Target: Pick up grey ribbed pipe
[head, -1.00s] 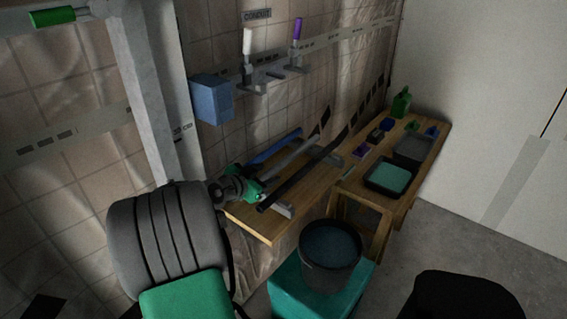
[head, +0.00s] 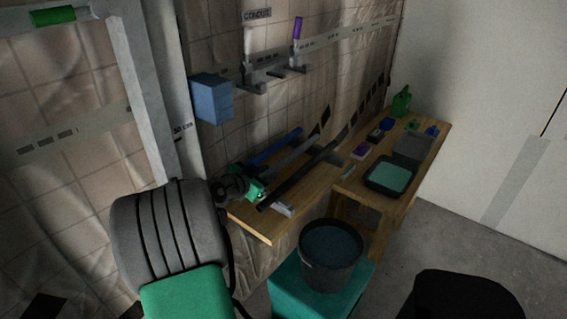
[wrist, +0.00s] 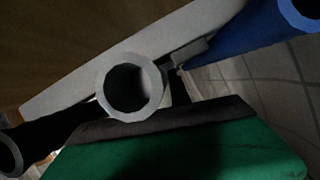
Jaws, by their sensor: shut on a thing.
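The grey pipe (head: 296,153) lies along the wooden bench between a blue pipe and a black pipe. Its ribs cannot be made out. My gripper (head: 256,190), green and black, is at the pipe's near end and shut on it. In the wrist view the open end of the grey pipe (wrist: 131,87) shows as a light ring. It lies against the dark pad of my green finger (wrist: 185,150); the other finger is hidden. I cannot tell whether the pipe is clear of its support.
The blue pipe (head: 275,147) lies behind and the black pipe (head: 292,183) in front, both close. A grey bucket (head: 331,262) stands on a teal box (head: 289,292). A second bench (head: 352,192) holds trays and small items. A blue box (head: 212,98) hangs on the wall.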

